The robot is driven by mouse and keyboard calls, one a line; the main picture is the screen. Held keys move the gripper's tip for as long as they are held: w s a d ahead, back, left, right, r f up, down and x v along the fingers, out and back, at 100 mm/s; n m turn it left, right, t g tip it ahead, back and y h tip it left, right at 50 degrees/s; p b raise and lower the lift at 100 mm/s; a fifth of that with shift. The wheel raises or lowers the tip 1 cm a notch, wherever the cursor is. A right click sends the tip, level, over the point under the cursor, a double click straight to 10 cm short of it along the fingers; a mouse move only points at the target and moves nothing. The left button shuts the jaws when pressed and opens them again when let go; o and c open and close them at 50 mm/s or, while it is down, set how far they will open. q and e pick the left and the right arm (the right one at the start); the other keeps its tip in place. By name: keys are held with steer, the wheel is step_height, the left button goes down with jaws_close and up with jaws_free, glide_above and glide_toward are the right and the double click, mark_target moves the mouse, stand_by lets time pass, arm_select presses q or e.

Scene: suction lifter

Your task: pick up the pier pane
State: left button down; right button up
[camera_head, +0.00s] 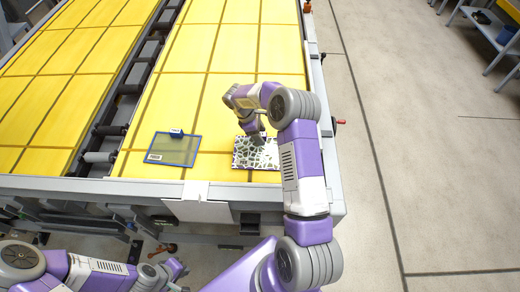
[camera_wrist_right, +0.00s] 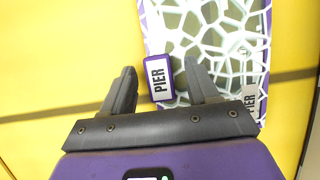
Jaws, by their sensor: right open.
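The pier pane (camera_head: 262,155) lies flat on the yellow table near its front right corner. My right gripper (camera_head: 257,140) is over the pane. In its wrist view the open fingers (camera_wrist_right: 163,76) stand on either side of the tab, with gaps visible. My left arm (camera_head: 100,268) is low at the bottom left, and its finger state is unclear.
A blue-edged clear pane (camera_head: 173,150) with a blue tab lies to the left on the same yellow table (camera_head: 235,60). A white plate (camera_head: 200,208) hangs at the table's front edge. A red knob (camera_head: 341,121) sticks out on the right side.

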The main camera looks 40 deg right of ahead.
steer(key=shift+w, duration=0.1)
jaws_close()
